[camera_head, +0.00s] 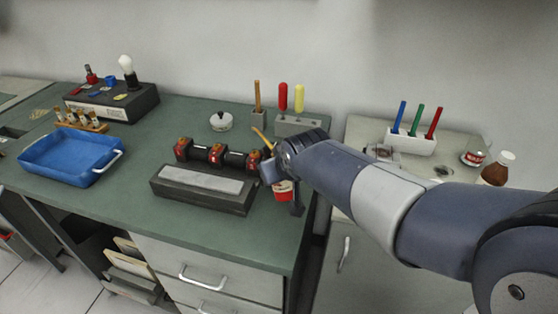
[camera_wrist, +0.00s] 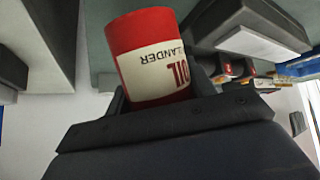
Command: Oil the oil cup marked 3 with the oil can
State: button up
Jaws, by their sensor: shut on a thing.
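My gripper (camera_head: 280,170) is shut on the oil can (camera_head: 284,190), a red can with a white label. In the wrist view the can (camera_wrist: 150,60) sits between the jaws, with "OIL" readable upside down. Its thin yellow spout (camera_head: 262,138) points up and left in the head view. The arm partly hides the can.
A long grey block (camera_head: 200,198) lies in front of the shaft. A holder (camera_head: 297,125) with screwdrivers and a round white-topped item (camera_head: 221,121) stand behind. A blue tray (camera_head: 70,158) is at left. A pen holder (camera_head: 410,140) stands on the right bench. Clear green bench lies between tray and shaft.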

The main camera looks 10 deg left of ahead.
jog(key=shift+s+d+r+g+h+p, duration=0.25)
jog(key=shift+r+g+h+p, duration=0.4)
jog(key=shift+p, duration=2.05)
jog(key=shift+s+d+r+g+h+p, duration=0.2)
jog(key=shift+r+g+h+p, duration=0.4)
jog(key=shift+p, duration=2.1)
jog(key=shift+f+g+b, duration=0.35)
jog(key=shift+f+b, duration=1)
jog(key=shift+f, duration=0.55)
jog(key=shift+s+f, duration=0.1)
jog(key=shift+r+p, duration=1.25)
jog(key=shift+r, duration=0.85)
jog(key=shift+f, duration=0.1)
